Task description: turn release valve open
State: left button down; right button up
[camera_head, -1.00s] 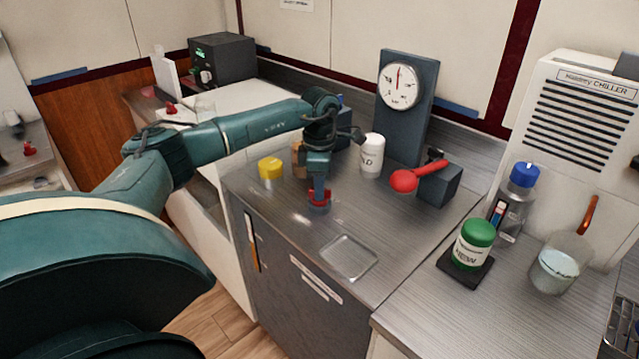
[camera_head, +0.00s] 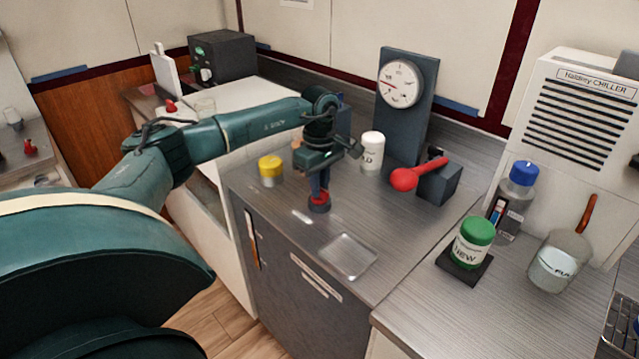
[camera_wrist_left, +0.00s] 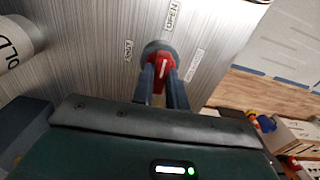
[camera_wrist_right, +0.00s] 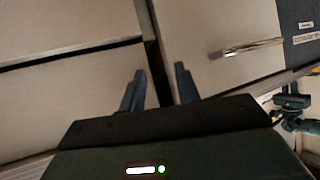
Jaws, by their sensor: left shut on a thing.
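The release valve is a red handle (camera_head: 319,199) on a round dark grey base, standing on the metal counter. In the left wrist view the red handle (camera_wrist_left: 161,65) has a white mark pointing roughly up, towards the "OPEN" label (camera_wrist_left: 173,15). Another label lies to its left and one to its right; their words are hard to read. My left gripper (camera_head: 319,188) points down and is shut on the handle, with its two fingers (camera_wrist_left: 161,83) on either side. My right gripper (camera_wrist_right: 160,86) is open and empty, facing pale cabinet fronts.
A round dial gauge (camera_head: 401,83) stands on a dark panel behind. A red ball lever (camera_head: 405,179) on a dark box is to the right. A yellow-lidded jar (camera_head: 270,170) and a white bottle (camera_head: 372,151) stand near the arm. A clear flat tray (camera_head: 348,257) lies in front.

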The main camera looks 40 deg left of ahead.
dwell(0.5)
pick_arm(q)
jog(key=c, duration=1.4)
grip_release()
notch_tip(320, 180, up, 13)
jog(key=shift+s, duration=0.1)
